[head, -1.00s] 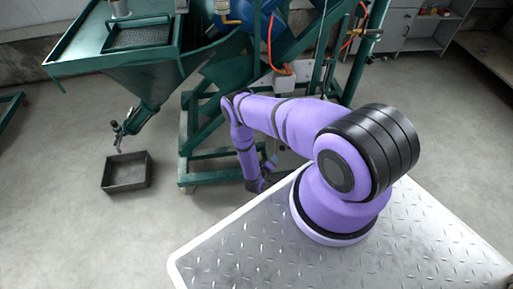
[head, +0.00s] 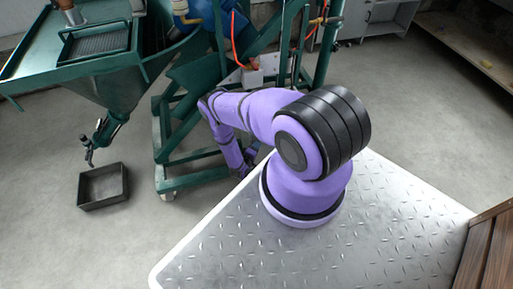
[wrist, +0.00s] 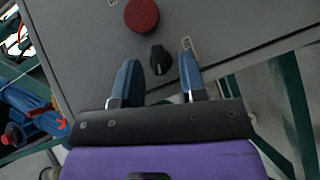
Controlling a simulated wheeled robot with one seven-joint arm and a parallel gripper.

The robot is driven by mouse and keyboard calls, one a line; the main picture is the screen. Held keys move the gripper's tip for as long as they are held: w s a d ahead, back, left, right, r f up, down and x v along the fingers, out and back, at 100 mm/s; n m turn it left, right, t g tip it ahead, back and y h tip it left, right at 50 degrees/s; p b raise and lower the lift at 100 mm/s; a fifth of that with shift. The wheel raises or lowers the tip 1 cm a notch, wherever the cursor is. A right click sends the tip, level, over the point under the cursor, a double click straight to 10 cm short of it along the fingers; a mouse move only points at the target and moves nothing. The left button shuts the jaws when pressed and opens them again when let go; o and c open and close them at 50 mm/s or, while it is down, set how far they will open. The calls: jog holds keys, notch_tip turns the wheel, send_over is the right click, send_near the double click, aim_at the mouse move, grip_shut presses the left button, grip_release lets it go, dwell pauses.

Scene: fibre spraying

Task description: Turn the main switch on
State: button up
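In the wrist view a grey control box face fills the upper part. On it sit a black rotary switch knob (wrist: 160,60) and a large round red button (wrist: 142,14) above it. My gripper (wrist: 158,78) is open, its two blue fingers apart, with the black knob in the gap between the fingertips. I cannot tell whether either finger touches the knob. In the head view my purple arm reaches down beside the green machine frame, and my gripper end is small and mostly hidden there.
The green machine with its hopper (head: 110,85) stands at the left, a dark metal tray (head: 103,187) on the floor below its spout. A wooden piece (head: 490,250) is at the lower right. A grey cabinet (head: 385,20) stands behind. The floor between is clear.

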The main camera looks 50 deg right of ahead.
jog(key=shift+w+d+f, duration=0.1)
jog(key=shift+d, duration=0.35)
jog(key=c, duration=0.7)
